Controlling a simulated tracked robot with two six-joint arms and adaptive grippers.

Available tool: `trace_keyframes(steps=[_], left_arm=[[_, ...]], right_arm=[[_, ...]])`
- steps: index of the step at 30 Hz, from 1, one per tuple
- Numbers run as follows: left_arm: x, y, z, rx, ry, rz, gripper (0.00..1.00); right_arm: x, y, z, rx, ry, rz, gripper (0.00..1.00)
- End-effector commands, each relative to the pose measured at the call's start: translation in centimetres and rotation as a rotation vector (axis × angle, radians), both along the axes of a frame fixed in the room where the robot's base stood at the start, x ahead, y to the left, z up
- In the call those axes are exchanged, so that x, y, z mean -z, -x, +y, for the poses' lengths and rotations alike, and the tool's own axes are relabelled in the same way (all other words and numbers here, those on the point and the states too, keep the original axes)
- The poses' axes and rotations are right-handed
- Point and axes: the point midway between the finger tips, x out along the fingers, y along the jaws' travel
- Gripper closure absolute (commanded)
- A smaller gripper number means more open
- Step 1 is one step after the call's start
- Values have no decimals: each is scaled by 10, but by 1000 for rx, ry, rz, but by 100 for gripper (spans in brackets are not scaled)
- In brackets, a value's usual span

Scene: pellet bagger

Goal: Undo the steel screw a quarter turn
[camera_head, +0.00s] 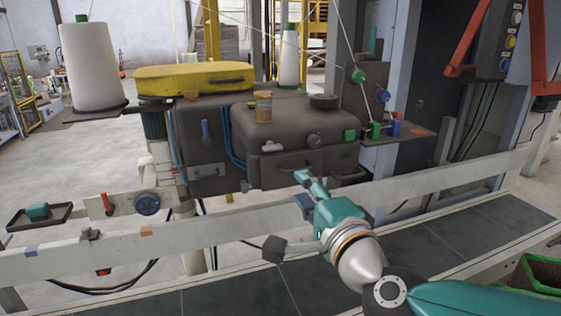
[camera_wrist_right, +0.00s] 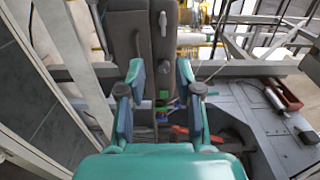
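A small grey metal knob (camera_head: 314,141), which looks like the steel screw, sits on the front of the dark machine head (camera_head: 285,135). My right gripper (camera_head: 306,178) is below it, in front of the machine's lower edge, and looks apart from it. In the right wrist view my right gripper (camera_wrist_right: 157,72) is open, its two teal fingers spread with nothing held between them. Dark machine parts (camera_wrist_right: 130,30) and a light grey lever-like piece (camera_wrist_right: 187,40) lie beyond the fingers. I cannot tell the screw for sure in that view. My left gripper is not in view.
A yellow cover (camera_head: 195,78) and a white thread cone (camera_head: 90,65) stand at the left.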

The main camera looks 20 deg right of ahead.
Motion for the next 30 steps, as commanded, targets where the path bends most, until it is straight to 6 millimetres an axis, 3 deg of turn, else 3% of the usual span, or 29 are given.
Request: trace_keyframes(steps=[8,21,30], left_arm=[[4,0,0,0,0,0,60],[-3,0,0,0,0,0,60],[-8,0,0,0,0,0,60]], right_arm=[[-2,-28,0,4,-10,-8,66],[-4,-121,3,3,-9,-7,66],[-4,-160,4,2,-9,-7,66]])
